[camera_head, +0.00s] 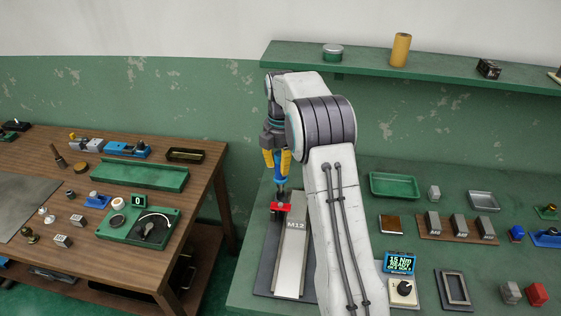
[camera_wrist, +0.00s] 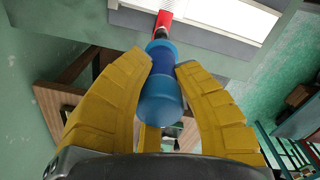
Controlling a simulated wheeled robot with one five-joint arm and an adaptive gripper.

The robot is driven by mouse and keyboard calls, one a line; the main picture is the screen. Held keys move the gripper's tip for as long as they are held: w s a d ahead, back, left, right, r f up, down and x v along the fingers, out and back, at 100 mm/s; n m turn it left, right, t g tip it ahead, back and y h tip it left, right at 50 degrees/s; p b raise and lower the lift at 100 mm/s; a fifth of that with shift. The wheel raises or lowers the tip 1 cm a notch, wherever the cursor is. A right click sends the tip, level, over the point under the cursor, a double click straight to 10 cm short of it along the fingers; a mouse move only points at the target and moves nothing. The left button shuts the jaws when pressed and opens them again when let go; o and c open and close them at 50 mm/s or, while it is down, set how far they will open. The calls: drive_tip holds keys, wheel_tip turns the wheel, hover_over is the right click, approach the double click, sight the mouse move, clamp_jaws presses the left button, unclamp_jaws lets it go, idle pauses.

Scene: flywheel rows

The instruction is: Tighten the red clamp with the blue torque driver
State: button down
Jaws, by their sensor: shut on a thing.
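The blue torque driver (camera_wrist: 161,90) is between the yellow fingers of my gripper (camera_wrist: 163,75), which is shut on it. In the head view the driver (camera_head: 281,186) points down from my gripper (camera_head: 277,160). The red clamp (camera_head: 280,207) sits near the far end of a metal plate marked M12 (camera_head: 292,250). The driver's lower end is at the clamp; I cannot tell whether it is seated in it. The red clamp (camera_wrist: 164,18) also shows beyond the driver's tip in the wrist view. My arm hides part of the bench right of the plate.
A display reading 15 Nm (camera_head: 399,263) stands above a knob box (camera_head: 403,292) on the green bench. A green tray (camera_head: 394,186), small blocks and an empty frame (camera_head: 455,289) lie right. A shelf (camera_head: 440,68) runs above. A cluttered wooden table (camera_head: 200,190) stands left, across a gap.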

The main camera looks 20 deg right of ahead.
sight(281, 176)
drive_tip(key=shift+f+b, duration=0.4)
drive_tip(key=shift+f, duration=0.55)
drive_tip(key=shift+f+b, duration=0.35)
drive_tip(key=shift+f, duration=0.5)
idle(1.3)
drive_tip(key=shift+f, duration=0.5)
idle(1.0)
drive_tip(key=shift+s+p, duration=0.1)
drive_tip(key=shift+p, duration=0.65)
idle(1.2)
